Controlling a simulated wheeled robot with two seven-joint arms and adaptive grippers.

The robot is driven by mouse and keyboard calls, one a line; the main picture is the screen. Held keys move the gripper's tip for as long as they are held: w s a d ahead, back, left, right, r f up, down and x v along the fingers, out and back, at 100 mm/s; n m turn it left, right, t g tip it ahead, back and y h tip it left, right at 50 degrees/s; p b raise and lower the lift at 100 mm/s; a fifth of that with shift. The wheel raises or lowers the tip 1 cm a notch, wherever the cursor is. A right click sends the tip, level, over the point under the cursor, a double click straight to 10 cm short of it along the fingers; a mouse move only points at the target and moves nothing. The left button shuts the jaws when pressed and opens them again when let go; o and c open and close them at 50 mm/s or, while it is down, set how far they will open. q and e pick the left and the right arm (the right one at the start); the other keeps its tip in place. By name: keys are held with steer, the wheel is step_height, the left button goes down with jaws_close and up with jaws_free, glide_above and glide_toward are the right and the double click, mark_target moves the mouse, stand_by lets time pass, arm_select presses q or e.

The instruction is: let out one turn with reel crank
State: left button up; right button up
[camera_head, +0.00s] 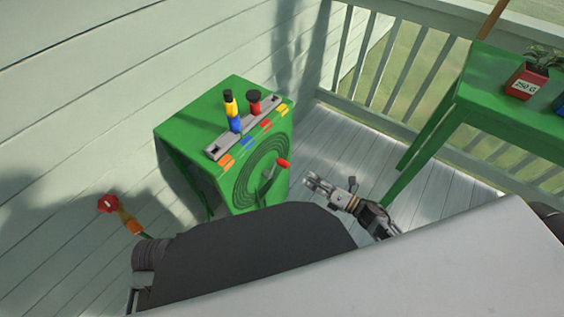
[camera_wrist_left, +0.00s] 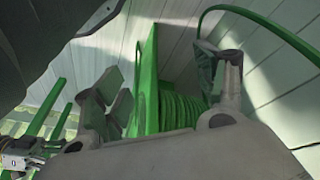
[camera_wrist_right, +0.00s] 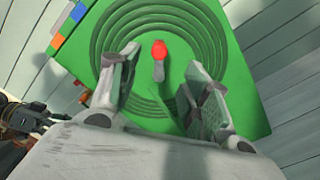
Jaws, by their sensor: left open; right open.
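The green hose reel (camera_head: 182,132) stands on the deck by the wall. Its crank (camera_head: 268,184) with a red knob (camera_head: 283,163) is on the side panel facing right. My right gripper (camera_head: 318,184) is open and empty, to the right of the crank and apart from it. In the right wrist view the red knob (camera_wrist_right: 158,49) shows beyond and between the open fingers (camera_wrist_right: 163,80). My left gripper (camera_wrist_left: 165,80) is hidden in the head view. In its wrist view it is open, with the coiled green hose (camera_wrist_left: 182,108) and a panel edge beyond its fingers.
A grey rack (camera_head: 217,147) with coloured nozzles and clips is on the reel's top. A red and orange fitting (camera_head: 122,215) stands at left. A green table (camera_head: 516,103) with a red pot (camera_head: 526,82) is at right, before the railing (camera_head: 400,62). Deck between is clear.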

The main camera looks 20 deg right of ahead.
mark_target(288, 166)
steer(key=b+x, duration=0.1)
steer(key=x, duration=0.9)
steer(key=shift+a+b, duration=0.1)
steer(key=shift+b, duration=0.2)
steer(key=shift+x, duration=1.15)
arm_select(q)
steer(key=shift+d+f+t+h, duration=0.2)
steer(key=shift+d+t+h, duration=0.1)
steer(key=shift+d, duration=0.1)
arm_select(e)
steer(key=shift+w+a, duration=0.3)
steer(key=shift+w, duration=0.15)
arm_select(q)
steer(key=shift+w+r, duration=0.1)
arm_select(e)
steer(key=shift+c, duration=0.3)
jaws_close()
